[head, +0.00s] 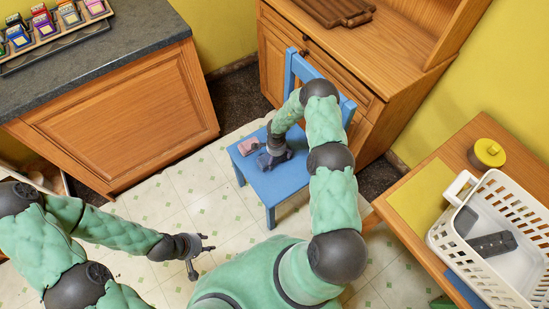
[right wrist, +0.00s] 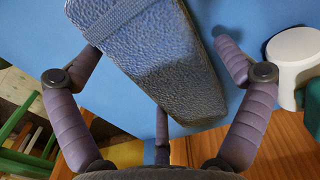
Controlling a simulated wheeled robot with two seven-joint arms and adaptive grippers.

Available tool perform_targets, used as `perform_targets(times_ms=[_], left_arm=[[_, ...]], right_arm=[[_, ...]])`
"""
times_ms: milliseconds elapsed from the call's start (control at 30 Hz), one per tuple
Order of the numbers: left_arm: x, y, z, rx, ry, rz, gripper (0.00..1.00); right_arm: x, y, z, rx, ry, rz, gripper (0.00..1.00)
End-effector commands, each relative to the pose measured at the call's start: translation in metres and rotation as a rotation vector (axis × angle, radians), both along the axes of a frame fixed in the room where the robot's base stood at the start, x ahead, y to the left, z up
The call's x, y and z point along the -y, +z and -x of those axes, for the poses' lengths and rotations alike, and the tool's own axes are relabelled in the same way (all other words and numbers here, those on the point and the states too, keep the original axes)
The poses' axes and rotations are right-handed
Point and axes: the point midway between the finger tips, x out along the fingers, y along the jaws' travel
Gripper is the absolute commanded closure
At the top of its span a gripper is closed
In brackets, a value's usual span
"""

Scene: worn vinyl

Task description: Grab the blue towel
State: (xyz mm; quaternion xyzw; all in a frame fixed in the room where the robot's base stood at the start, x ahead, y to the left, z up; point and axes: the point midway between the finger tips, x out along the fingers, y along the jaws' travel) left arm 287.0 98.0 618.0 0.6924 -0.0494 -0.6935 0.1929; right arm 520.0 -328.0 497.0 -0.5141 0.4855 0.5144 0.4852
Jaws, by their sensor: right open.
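A grey-blue, textured towel with a ribbed band (right wrist: 150,55) lies on the blue chair seat (head: 287,182), seen close up in the right wrist view. It looks like a narrow folded strip. My right gripper (head: 276,157) is over the seat, and in the right wrist view its open fingers (right wrist: 158,80) spread on both sides of the towel. I cannot tell whether they touch it. In the head view the gripper hides much of the towel. My left gripper (head: 201,262) is open and empty over the tiled floor, left of the chair.
A small pink item (head: 248,145) lies on the seat beside the right gripper. The chair backrest stands behind my right arm, near a wooden cabinet (head: 385,60). A side table at right holds a white basket (head: 450,236) and a yellow round container (head: 487,153). A counter (head: 120,45) stands at left.

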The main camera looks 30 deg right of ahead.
Motion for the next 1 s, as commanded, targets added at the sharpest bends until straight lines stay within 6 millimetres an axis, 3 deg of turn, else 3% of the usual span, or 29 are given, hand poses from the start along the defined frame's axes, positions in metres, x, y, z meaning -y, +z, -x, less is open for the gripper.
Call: perform_targets(times_ms=[67,267,667,1000], left_arm=[[0.000,0.001,0.000,0.000,0.000,0.000,0.60],[0.000,0.001,0.000,0.000,0.000,0.000,0.60],[0.000,0.004,0.000,0.000,0.000,0.000,0.60],[0.000,0.031,0.000,0.000,0.000,0.000,0.60]], right_arm=[[0.000,0.001,0.000,0.001,0.000,0.000,0.00],[0.000,0.001,0.000,0.001,0.001,0.000,0.53],[0.000,0.009,-0.001,0.002,0.001,0.001,0.54],[0.000,0.071,-0.002,0.003,0.002,0.001,0.54]])
